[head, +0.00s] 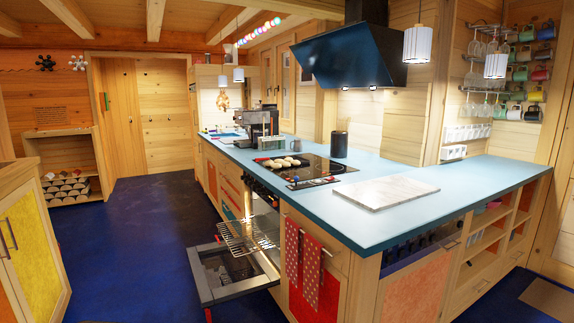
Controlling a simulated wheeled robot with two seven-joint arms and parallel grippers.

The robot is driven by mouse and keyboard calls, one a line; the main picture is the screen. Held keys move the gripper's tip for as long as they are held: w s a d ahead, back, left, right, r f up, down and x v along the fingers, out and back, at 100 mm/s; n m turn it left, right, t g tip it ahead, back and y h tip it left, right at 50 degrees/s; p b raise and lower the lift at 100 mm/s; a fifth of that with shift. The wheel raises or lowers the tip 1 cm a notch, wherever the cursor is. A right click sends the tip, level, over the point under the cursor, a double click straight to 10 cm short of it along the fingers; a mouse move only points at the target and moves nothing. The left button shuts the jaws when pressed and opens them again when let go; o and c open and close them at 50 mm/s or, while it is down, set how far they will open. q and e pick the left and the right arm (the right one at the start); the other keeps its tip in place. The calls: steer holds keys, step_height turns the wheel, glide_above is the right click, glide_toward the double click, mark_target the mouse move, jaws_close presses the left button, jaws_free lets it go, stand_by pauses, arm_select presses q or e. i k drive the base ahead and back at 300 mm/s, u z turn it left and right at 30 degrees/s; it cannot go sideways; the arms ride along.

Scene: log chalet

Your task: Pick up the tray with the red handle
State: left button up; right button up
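A dark tray or pan (265,160) with several pale buns on it lies on the black cooktop; a little red shows at its near left edge, but I cannot tell whether that is a handle. The oven below has its door (240,287) folded down, with a wire rack (243,238) sticking out above it. A small flat item with red and blue parts (312,183) lies at the cooktop's front edge. Neither of my grippers is in view.
The blue counter (400,224) runs back and turns right, with a marble slab (385,192), a black canister (339,144) and a coffee machine (255,124) on it. Red towels (311,272) hang in front. The dark blue floor (140,240) to the left is clear.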

mark_target(285, 163)
steer(key=z, duration=0.5)
steer(key=k, duration=1.2)
steer(key=u, duration=0.6)
steer(key=i, duration=1)
steer(key=u, duration=1.1)
steer(key=i, duration=2.75)
steer(key=z, duration=1.6)
steer(key=i, duration=0.8)
steer(key=z, duration=0.9)
